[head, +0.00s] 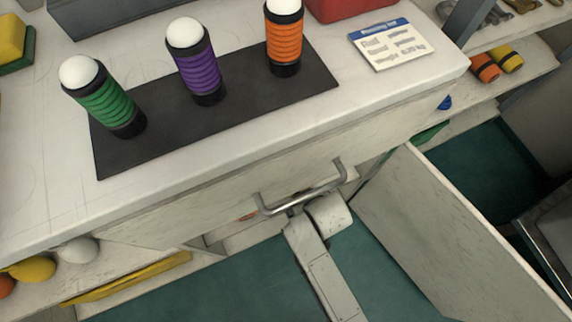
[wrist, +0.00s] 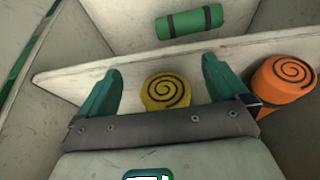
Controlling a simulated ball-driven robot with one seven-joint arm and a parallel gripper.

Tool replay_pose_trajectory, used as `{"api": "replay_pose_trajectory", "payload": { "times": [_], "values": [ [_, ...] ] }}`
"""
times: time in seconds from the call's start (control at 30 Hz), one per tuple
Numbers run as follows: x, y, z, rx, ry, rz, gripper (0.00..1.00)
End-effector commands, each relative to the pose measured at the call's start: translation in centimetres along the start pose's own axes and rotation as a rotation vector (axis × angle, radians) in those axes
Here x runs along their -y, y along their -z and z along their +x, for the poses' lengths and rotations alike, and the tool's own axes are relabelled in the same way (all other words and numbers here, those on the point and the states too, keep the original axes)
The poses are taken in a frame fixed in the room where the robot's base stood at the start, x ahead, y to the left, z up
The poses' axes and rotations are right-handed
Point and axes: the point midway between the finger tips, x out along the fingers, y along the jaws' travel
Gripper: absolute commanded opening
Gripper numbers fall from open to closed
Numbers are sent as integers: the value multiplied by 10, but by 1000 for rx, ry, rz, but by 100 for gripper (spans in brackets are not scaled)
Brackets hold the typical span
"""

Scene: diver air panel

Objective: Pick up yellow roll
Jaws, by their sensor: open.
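The yellow roll (wrist: 167,91) shows in the wrist view with its black-spiral end facing me. It lies on a pale shelf (wrist: 130,77), and its lower part is hidden behind my gripper's grey palm edge. My gripper (wrist: 160,66) is open, with one teal finger to the left of the roll and one to the right. In the head view my arm reaches under the counter, and my gripper and this roll are hidden there.
In the wrist view an orange spiral-ended roll (wrist: 283,80) stands close outside the right finger, and a green roll (wrist: 189,22) lies beyond the shelf edge. In the head view a drawer handle (head: 300,192) is just above my arm, and an open door panel (head: 450,235) stands to its right.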

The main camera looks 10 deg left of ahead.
Motion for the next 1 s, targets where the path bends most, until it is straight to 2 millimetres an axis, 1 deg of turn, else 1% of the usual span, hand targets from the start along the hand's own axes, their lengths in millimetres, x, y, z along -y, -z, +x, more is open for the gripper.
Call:
{"api": "replay_pose_trajectory", "payload": {
  "times": [0.17, 0.3, 0.43, 0.47, 0.53, 0.83, 1.0],
  "values": [
    [0, 12, 6, -1, 0, 0, 100],
    [0, 33, 15, -3, 0, 0, 100],
    [0, 50, 22, -1, 0, 1, 100],
    [0, 46, 27, 2, 0, 1, 100],
    [0, 46, 31, 2, 0, 1, 100],
    [0, 46, 31, 1, 0, 0, 99],
    [0, 46, 31, 1, 0, 0, 83]
  ]
}}
